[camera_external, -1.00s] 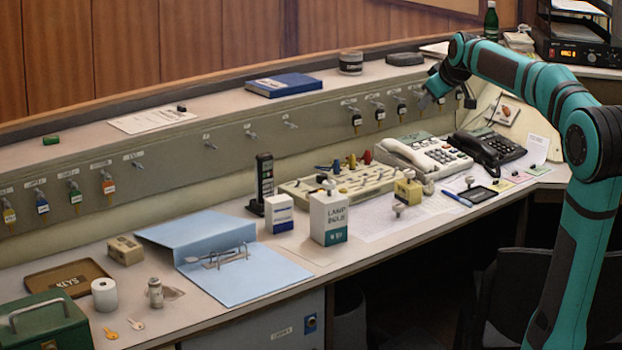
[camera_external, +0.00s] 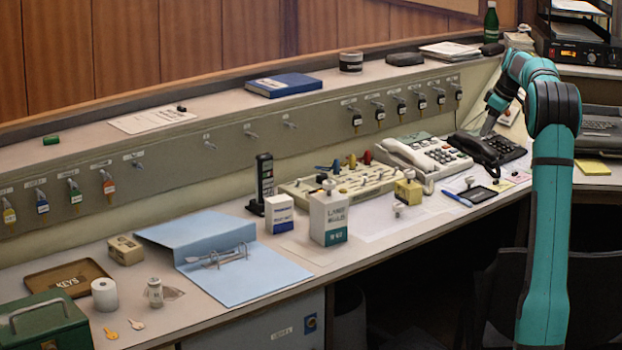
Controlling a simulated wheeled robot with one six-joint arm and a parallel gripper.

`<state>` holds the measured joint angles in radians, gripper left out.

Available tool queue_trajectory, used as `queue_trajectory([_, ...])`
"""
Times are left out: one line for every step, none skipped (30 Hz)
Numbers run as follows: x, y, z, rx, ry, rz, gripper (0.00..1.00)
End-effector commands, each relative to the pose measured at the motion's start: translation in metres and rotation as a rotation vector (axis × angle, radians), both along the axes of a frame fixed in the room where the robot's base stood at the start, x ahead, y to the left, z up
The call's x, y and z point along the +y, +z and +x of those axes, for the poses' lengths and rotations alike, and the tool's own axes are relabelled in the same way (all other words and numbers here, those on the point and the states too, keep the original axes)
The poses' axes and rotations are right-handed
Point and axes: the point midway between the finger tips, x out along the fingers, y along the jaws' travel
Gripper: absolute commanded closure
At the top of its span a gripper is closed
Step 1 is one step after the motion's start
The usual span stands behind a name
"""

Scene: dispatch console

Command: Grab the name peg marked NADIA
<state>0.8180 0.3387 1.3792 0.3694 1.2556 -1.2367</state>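No lettering reading NADIA is legible, so I cannot tell which piece is that name peg. Small dark-tagged pieces (camera_external: 440,97) hang from hooks on the right part of the sloped panel. Coloured-tagged pieces (camera_external: 108,184) hang from hooks at its left end. Small knob-like pieces (camera_external: 470,181) stand on the desk at the right. My gripper (camera_external: 487,130) points down just behind and above the black telephone (camera_external: 487,148), right of the dark-tagged row. It is small and dark here; its finger gap is not clear, and I see nothing held in it.
A white telephone (camera_external: 425,157) and a switch board with coloured levers (camera_external: 340,187) stand left of the black telephone. A lamp bulb box (camera_external: 328,217), blue binder (camera_external: 225,255) and green cash box (camera_external: 42,325) stand farther left. A bottle (camera_external: 491,22) stands on the back ledge.

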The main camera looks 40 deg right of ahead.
Motion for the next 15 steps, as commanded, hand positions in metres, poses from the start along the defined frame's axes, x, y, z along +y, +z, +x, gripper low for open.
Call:
queue_trajectory([-0.009, -0.005, -0.002, 0.005, 0.004, 0.009, 0.61])
queue_trajectory([-0.011, -0.007, -0.002, 0.008, 0.008, 0.012, 0.61])
queue_trajectory([-0.015, -0.008, -0.002, 0.008, 0.012, 0.015, 0.61])
queue_trajectory([-0.016, -0.01, -0.002, 0.009, 0.014, 0.017, 0.61])
queue_trajectory([-0.017, -0.012, -0.002, 0.01, 0.016, 0.018, 0.61])
queue_trajectory([-0.017, -0.015, -0.002, 0.01, 0.018, 0.02, 0.61])
queue_trajectory([-0.017, -0.017, -0.001, 0.011, 0.018, 0.02, 0.61])
queue_trajectory([-0.017, -0.021, 0.0, 0.012, 0.018, 0.021, 0.61])
queue_trajectory([-0.016, -0.026, 0.002, 0.012, 0.019, 0.022, 0.61])
queue_trajectory([-0.015, -0.031, 0.004, 0.012, 0.019, 0.022, 0.61])
queue_trajectory([-0.014, -0.035, 0.006, 0.012, 0.019, 0.022, 0.61])
queue_trajectory([-0.013, -0.042, 0.008, 0.012, 0.018, 0.022, 0.61])
queue_trajectory([-0.013, -0.047, 0.01, 0.012, 0.018, 0.022, 0.61])
queue_trajectory([-0.012, -0.052, 0.012, 0.012, 0.018, 0.021, 0.61])
queue_trajectory([-0.011, -0.058, 0.015, 0.012, 0.018, 0.021, 0.61])
